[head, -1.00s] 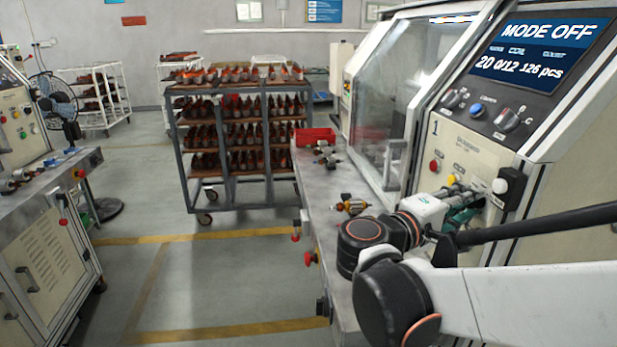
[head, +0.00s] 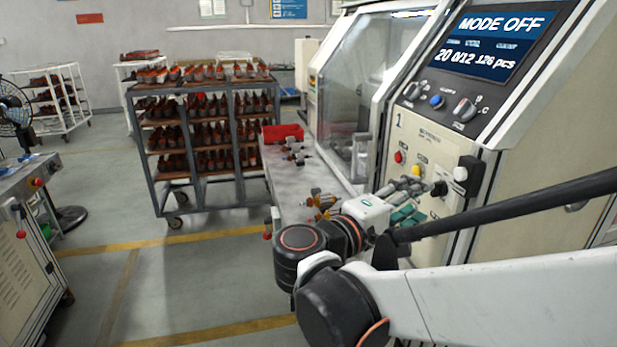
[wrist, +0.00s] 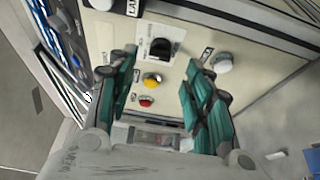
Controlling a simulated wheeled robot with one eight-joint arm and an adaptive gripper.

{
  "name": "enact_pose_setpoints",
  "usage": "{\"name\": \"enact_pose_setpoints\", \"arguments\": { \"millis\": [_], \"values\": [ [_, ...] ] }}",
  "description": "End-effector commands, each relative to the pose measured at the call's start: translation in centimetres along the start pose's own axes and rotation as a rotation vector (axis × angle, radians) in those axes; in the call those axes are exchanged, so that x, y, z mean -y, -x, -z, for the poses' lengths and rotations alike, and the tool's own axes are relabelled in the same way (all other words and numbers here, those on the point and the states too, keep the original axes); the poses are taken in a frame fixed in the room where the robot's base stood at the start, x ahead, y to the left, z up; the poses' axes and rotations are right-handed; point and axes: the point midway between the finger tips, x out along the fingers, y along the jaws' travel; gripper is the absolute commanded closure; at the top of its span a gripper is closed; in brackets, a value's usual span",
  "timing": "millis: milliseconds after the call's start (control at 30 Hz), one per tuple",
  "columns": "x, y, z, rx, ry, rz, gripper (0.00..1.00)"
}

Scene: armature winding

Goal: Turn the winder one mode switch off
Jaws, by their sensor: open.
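The winder one display (head: 500,35) reads MODE OFF. A black rotary switch (head: 439,188) is on the lower panel of winder one, just beyond my fingertips. It also shows in the wrist view as a black knob (wrist: 162,47) on a white plate. My gripper (head: 422,196) is open and empty in front of that panel. In the wrist view its green-padded fingers (wrist: 160,60) stand apart on either side of the switch, with visible gaps. The label by the switch is too small to read.
A yellow button (wrist: 152,81), a red button (wrist: 146,101) and a white button (wrist: 222,63) surround the switch. Another knob (head: 465,108) is on the upper panel. Small wound parts and a red bin (head: 283,133) are on the bench. A loaded rack (head: 210,140) stands behind.

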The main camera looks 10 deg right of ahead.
Motion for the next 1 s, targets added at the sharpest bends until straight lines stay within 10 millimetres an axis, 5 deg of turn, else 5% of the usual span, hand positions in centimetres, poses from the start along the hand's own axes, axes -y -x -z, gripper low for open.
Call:
{"name": "enact_pose_setpoints", "arguments": {
  "millis": [100,400,1000],
  "values": [
    [0.0,2.7,0.5,-0.019,0.000,0.000,0.54],
    [0.0,6.1,0.6,-0.014,0.000,0.000,0.54],
    [0.0,6.6,0.5,-0.010,0.000,0.002,0.54]
  ]
}}
